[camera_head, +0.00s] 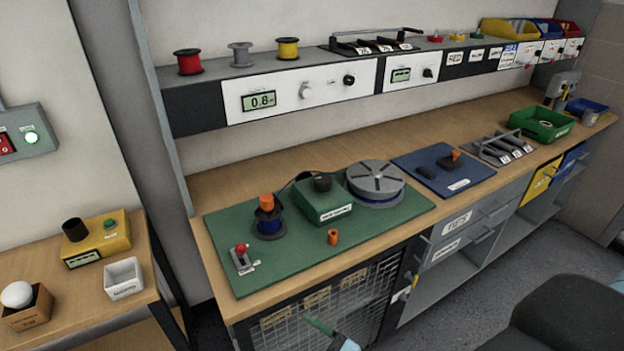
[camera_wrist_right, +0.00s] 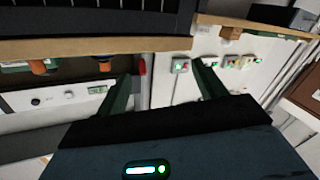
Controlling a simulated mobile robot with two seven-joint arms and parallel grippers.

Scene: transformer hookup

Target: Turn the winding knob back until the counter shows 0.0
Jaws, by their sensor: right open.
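The counter (camera_head: 263,101) on the white shelf panel shows 0.8. To its right on the same panel are a pale round knob (camera_head: 305,92) and a black knob (camera_head: 349,80); I cannot tell which is the winding knob. In the right wrist view the panel appears upside down at lower left, with the counter (camera_wrist_right: 98,90), pale knob (camera_wrist_right: 68,94) and black knob (camera_wrist_right: 35,101). My right gripper (camera_wrist_right: 165,72) is open and empty, well away from the panel. A green fingertip shows low in the head view, in front of the bench. My left gripper is not in view.
A green mat (camera_head: 290,268) on the bench holds an orange-topped spool (camera_head: 268,220), a green box (camera_head: 322,199) and a grey disc (camera_head: 375,178). A blue mat (camera_head: 425,180) lies to the right. Coloured spools stand on the shelf above the counter.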

